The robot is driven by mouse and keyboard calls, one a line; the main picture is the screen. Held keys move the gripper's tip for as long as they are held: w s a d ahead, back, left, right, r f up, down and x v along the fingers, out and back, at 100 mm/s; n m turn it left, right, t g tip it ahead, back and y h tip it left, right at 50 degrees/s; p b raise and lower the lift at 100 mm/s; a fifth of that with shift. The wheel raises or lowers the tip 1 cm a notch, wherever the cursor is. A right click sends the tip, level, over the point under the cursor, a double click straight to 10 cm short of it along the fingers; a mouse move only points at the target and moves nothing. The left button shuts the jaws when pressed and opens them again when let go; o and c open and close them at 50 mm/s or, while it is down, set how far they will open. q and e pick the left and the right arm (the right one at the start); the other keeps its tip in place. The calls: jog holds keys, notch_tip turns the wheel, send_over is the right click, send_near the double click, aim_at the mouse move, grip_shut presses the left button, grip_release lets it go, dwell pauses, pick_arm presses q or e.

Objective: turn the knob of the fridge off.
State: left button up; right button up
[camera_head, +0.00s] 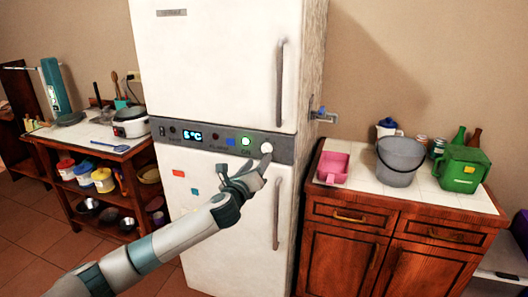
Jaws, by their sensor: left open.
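The white fridge (220,60) stands in the middle of the head view, with a dark grey control panel (215,135) across it between its two doors. A round white knob (266,148) sits at the right end of the panel. Beside it are a green lit button (246,141), a blue square button and a display reading 6°C. My left gripper (258,166) is open just below the knob, very near it. I cannot tell whether it touches the knob. My right gripper is not in view.
Two vertical handles (279,82) stick out on the fridge doors. A wooden cabinet (345,214) at the right bears a grey bucket (400,160), a pink scoop (332,168) and a green can (460,168). A wooden shelf at the left holds a rice cooker (131,121) and several pots.

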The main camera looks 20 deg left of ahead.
aim_at(265, 152)
pick_arm(q)
jog(key=shift+w+d+p, duration=0.1)
jog(key=shift+w+p, duration=0.4)
jog(key=shift+w, duration=2.85)
jog(key=c, duration=1)
